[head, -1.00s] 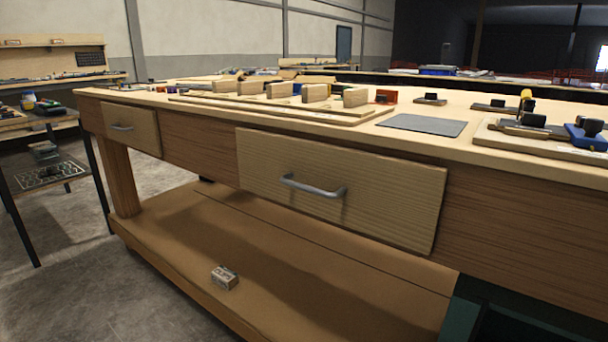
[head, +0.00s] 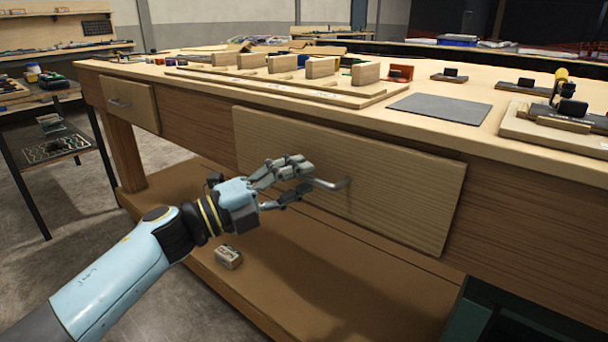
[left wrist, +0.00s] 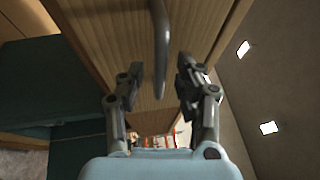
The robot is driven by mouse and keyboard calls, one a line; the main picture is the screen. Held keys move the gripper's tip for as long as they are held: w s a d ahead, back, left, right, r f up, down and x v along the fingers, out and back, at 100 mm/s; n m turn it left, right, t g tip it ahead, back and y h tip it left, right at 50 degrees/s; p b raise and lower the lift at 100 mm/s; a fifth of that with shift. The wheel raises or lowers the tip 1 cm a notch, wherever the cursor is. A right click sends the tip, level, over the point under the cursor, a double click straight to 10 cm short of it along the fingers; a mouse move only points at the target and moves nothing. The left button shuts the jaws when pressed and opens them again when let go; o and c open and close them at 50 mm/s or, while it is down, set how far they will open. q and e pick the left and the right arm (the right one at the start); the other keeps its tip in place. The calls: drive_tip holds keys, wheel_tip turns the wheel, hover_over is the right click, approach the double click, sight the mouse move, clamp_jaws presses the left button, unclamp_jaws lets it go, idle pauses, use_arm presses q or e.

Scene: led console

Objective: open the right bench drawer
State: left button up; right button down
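The right bench drawer (head: 400,200) has a wide pale wooden front, set against the bench, with no gap seen. Its grey bar handle (head: 332,185) shows its right end in the head view; the left part is hidden behind my left gripper (head: 306,178). In the left wrist view the handle (left wrist: 160,50) runs between the two fingers of my left gripper (left wrist: 160,82), which are apart with space on both sides of the bar. Contact with the handle cannot be made out. My right gripper is in neither view.
A smaller left drawer (head: 130,106) is at the bench's far left. A small box (head: 229,257) lies on the lower shelf (head: 320,290) below my left arm. The benchtop holds wooden blocks (head: 320,67), a grey mat (head: 440,108) and a tool board (head: 550,130).

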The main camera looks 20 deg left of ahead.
use_arm(q)
drive_tip(key=shift+x, duration=0.8)
drive_tip(key=shift+s, duration=0.1)
clamp_jaws()
drive_tip(key=shift+f, duration=0.1)
